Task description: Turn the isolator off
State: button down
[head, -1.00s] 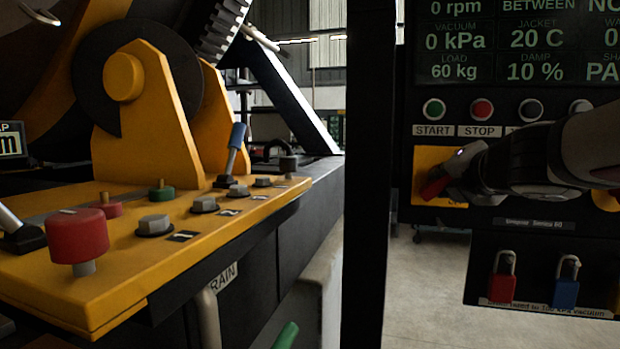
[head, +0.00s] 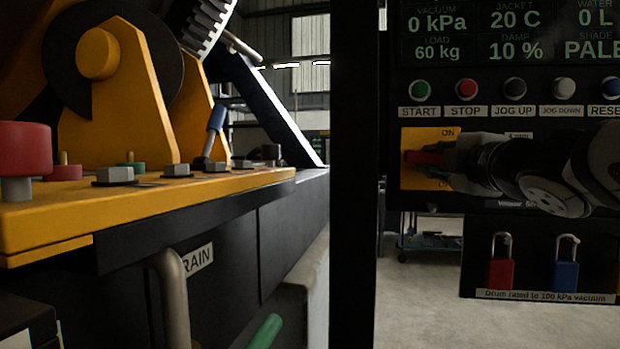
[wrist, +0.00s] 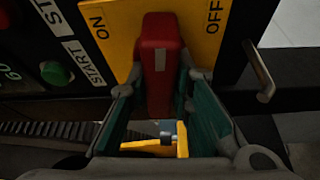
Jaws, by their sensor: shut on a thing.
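The isolator is a red handle (head: 424,157) on a yellow plate (head: 412,180), set in the black control panel below the row of buttons. In the wrist view the red handle (wrist: 160,60) stands out from the yellow plate (wrist: 118,40), between the ON label (wrist: 100,27) on the left and the OFF label (wrist: 214,17) on the right. In the head view the handle lies about level. My gripper (head: 448,162) is shut on the handle, with a finger on each side in the wrist view (wrist: 160,88). The handle's pivot is hidden.
START (head: 420,90) and STOP (head: 467,89) buttons sit just above the isolator. Red (head: 500,273) and blue (head: 566,274) padlocks hang below. A dark post (head: 357,180) stands left of the panel. Yellow machinery (head: 150,189) fills the left side.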

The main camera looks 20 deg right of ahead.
jog(key=m+b, duration=0.2)
jog(key=m+t+h+b, duration=0.1)
jog(key=m+b, duration=0.1)
jog(key=b, duration=0.1)
jog(key=m+b, duration=0.2)
jog(key=b, duration=0.1)
jog(key=shift+f+t, duration=0.4)
jog(key=m+h+b, duration=0.1)
jog(key=m+b, duration=0.1)
jog(key=b, duration=0.1)
jog(key=shift+r, duration=0.1)
jog(key=shift+r+m+h+b, duration=0.15)
jog(key=shift+m+h+b, duration=0.3)
jog(key=shift+b, duration=0.2)
jog(key=c, duration=1.4)
grip_release()
jog(key=shift+w+d, duration=0.1)
jog(key=shift+c, duration=0.2)
jog(key=shift+w+d, duration=0.1)
jog(key=v, duration=1.1)
jog(key=shift+d+f, duration=0.25)
